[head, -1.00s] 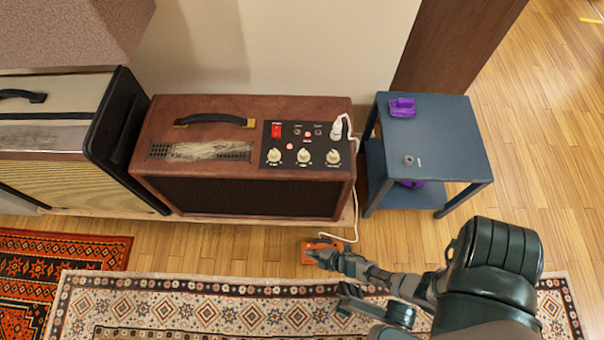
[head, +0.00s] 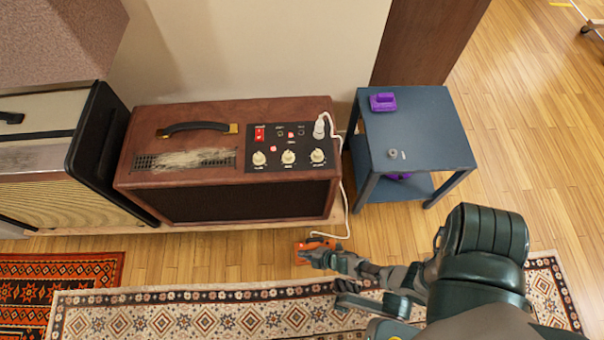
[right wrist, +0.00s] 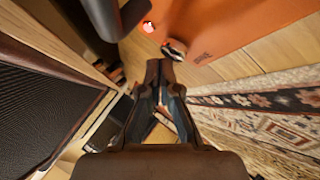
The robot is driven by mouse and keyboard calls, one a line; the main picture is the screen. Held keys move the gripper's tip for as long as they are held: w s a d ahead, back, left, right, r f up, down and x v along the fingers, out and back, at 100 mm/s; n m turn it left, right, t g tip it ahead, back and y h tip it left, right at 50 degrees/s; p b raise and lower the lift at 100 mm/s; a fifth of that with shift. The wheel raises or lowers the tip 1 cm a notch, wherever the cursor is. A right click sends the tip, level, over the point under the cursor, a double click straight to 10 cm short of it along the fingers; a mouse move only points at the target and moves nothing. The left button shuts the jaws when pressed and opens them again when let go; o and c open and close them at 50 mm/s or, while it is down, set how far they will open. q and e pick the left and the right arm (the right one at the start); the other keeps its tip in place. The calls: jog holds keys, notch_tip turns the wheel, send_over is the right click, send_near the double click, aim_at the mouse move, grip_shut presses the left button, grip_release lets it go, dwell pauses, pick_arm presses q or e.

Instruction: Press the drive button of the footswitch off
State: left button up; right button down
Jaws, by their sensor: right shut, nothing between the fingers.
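The footswitch (head: 312,244) is a small orange box on the wood floor, just in front of the brown amp and at the rug's edge. My right gripper (head: 306,258) reaches in from the right, over its near side, and hides part of it. In the right wrist view the orange footswitch (right wrist: 235,25) fills the top right. It shows a silver button (right wrist: 174,49) and a small glowing light (right wrist: 148,27). My right gripper's shut, empty fingertips (right wrist: 159,68) are close to the button; I cannot tell whether they touch it.
The brown amp (head: 190,205) stands behind, with knobs and a red switch. A white cable (head: 345,205) runs from it to the footswitch. A blue side table (head: 430,125) with a purple object (head: 382,102) stands at right. A patterned rug (head: 180,315) lies in front.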

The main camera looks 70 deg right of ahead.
jog(key=shift+f, duration=0.1)
dwell(0.6)
jog(key=shift+f, duration=0.25)
jog(key=shift+d, duration=0.1)
dwell(0.4)
jog(key=shift+r+p, duration=0.45)
jog(key=shift+r, duration=0.05)
jog(key=shift+f, duration=0.1)
